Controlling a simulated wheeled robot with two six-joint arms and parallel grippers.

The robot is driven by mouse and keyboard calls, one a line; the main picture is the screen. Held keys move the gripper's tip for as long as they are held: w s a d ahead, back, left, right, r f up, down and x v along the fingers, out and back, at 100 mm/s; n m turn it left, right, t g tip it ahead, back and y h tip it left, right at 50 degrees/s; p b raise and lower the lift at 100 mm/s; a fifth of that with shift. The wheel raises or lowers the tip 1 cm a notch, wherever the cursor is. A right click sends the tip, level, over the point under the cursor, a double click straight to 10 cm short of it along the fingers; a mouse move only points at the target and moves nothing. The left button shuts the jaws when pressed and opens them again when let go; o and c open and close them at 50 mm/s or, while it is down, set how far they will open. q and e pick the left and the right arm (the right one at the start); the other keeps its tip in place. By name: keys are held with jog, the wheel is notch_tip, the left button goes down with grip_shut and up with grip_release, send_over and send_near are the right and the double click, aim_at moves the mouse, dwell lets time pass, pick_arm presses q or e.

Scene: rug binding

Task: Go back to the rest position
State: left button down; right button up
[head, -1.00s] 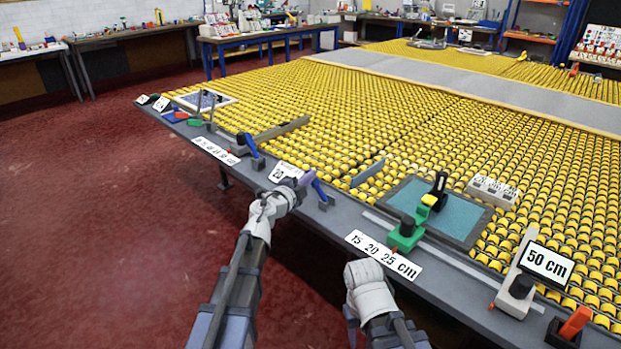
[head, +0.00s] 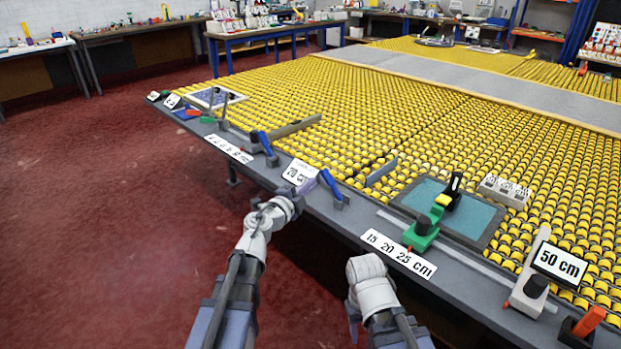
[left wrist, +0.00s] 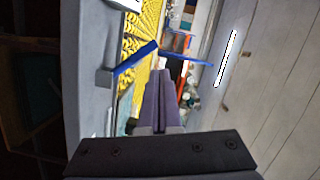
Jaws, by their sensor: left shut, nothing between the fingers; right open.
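My left gripper (head: 309,186) is at the bench's front edge, just left of a blue-handled clamp (head: 331,185). Its purple fingers are shut together with nothing between them, as the left wrist view (left wrist: 161,100) shows. In that view the blue handle (left wrist: 137,57) lies beyond the fingertips with a gap in the picture. My right arm reaches in at the lower middle, in front of the bench. Its fingers are not visible.
The bench (head: 470,283) carries a yellow roller bed (head: 420,130), a green stop block (head: 422,232), a teal pad (head: 477,214), a 50 cm sign (head: 559,265) and another blue-handled clamp (head: 263,142). Red floor (head: 100,220) is open at left.

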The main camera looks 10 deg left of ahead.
pick_arm(q)
jog(key=shift+v, duration=0.9)
pick_arm(e)
jog(key=shift+s+a+r, duration=0.1)
jog(key=shift+a+r, duration=0.05)
jog(key=shift+a, duration=0.25)
pick_arm(q)
jog(key=shift+r, duration=0.15)
jog(key=s+a+f+n+g+y, duration=0.35)
jog(key=a+f+n+y, duration=0.3)
jog(key=n+y, duration=0.7)
jog(key=s+d+f+n+g+h, duration=0.1)
jog(key=s+d+f+g+h, duration=0.1)
jog(key=s+d+f+g, duration=0.45)
jog(key=s+d+f+g+h, duration=0.1)
jog(key=s+f+g+h, duration=0.15)
jog(key=s, duration=0.65)
jog(key=s+d+f+n+g+h, duration=0.1)
jog(key=s+d+f+g, duration=0.3)
jog(key=s, duration=0.4)
notch_tip(320, 180, up, 16)
jog(key=p, duration=1.6)
jog(key=shift+s+d+p, duration=0.3)
jog(key=shift+s+p, duration=0.05)
jog(key=shift+p, duration=0.05)
pick_arm(e)
notch_tip(320, 180, up, 17)
